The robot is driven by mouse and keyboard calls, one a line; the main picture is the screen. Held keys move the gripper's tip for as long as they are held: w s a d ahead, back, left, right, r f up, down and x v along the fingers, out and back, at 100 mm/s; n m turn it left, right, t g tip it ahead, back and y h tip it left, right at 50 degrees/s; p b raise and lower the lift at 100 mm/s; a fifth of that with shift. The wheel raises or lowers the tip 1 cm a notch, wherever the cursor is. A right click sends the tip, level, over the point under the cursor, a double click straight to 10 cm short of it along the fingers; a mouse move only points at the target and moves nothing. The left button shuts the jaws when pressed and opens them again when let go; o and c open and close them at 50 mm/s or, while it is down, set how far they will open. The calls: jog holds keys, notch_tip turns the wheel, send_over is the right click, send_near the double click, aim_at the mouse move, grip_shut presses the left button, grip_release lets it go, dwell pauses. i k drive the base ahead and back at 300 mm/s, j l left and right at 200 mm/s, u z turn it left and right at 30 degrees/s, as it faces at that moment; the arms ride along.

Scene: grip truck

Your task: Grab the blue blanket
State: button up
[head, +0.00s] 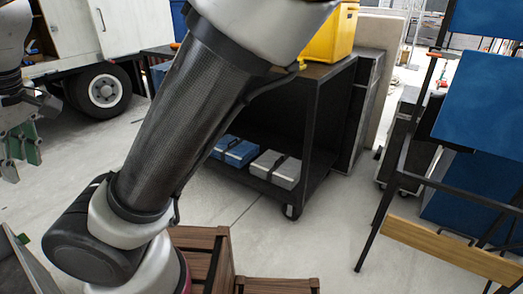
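No thing in the head view can be surely told as a blue blanket. Flat blue sheets or panels (482,103) show at the right on a dark metal frame; I cannot tell whether they are cloth. My gripper (22,150) is at the far left edge, partly cut off, pointing down, with green on its fingers. It is well apart from the blue panels, across the picture. Nothing is seen in it, and the gap between its fingers is not clear. My arm crosses the middle and hides part of the scene.
A black wheeled cart (318,130) bears a yellow bin (330,38); a blue case (241,152) and a grey case (275,168) lie on its lower shelf. Wooden crates (278,285) stand at the bottom. A white truck (80,35) is at upper left. Floor is clear right of centre.

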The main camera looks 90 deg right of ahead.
aim_at(235, 151)
jog(key=z, duration=2.6)
jog(key=i+j+u, duration=0.15)
jog(key=i, duration=0.35)
jog(key=i+j+u, duration=0.1)
jog(key=i+j, duration=0.25)
jog(key=i, duration=0.15)
jog(key=i+j+u, duration=0.15)
jog(key=i, duration=0.35)
jog(key=i+j+u, duration=0.15)
jog(key=i, duration=0.35)
